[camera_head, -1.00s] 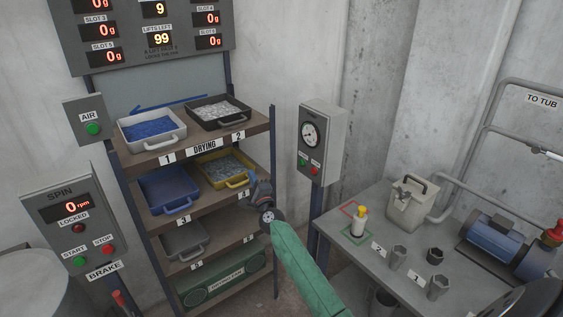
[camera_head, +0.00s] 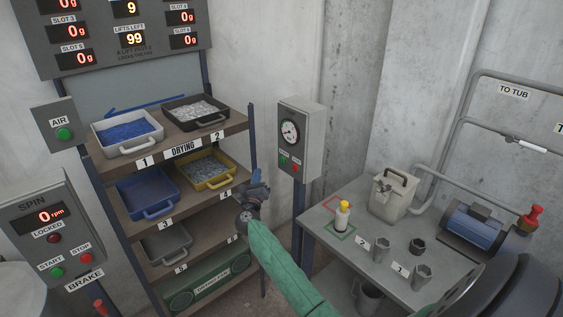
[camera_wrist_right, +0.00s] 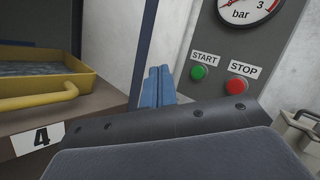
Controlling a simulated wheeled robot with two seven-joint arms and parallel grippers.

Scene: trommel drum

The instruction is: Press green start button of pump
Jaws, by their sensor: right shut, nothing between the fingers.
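The grey gauge box (camera_head: 300,140) stands on a post right of the shelf rack. It carries a round dial, a green start button (camera_head: 283,160) and a red stop button (camera_head: 295,167). In the right wrist view the green button (camera_wrist_right: 198,73) sits under a START label and the red button (camera_wrist_right: 237,86) under STOP. My right gripper (camera_head: 257,178) is shut and empty, left of the box and a little lower than the buttons. In the wrist view its blue fingertips (camera_wrist_right: 160,82) show just left of the green button, apart from it in the picture. My left gripper is out of view.
The rack's trays, including a yellow tray (camera_head: 207,171), are left of my right gripper, with a rack post (camera_head: 252,140) close by. A grey table (camera_head: 325,232) with a bottle, metal cups and a can stands right. A spin panel (camera_head: 40,222) is at far left.

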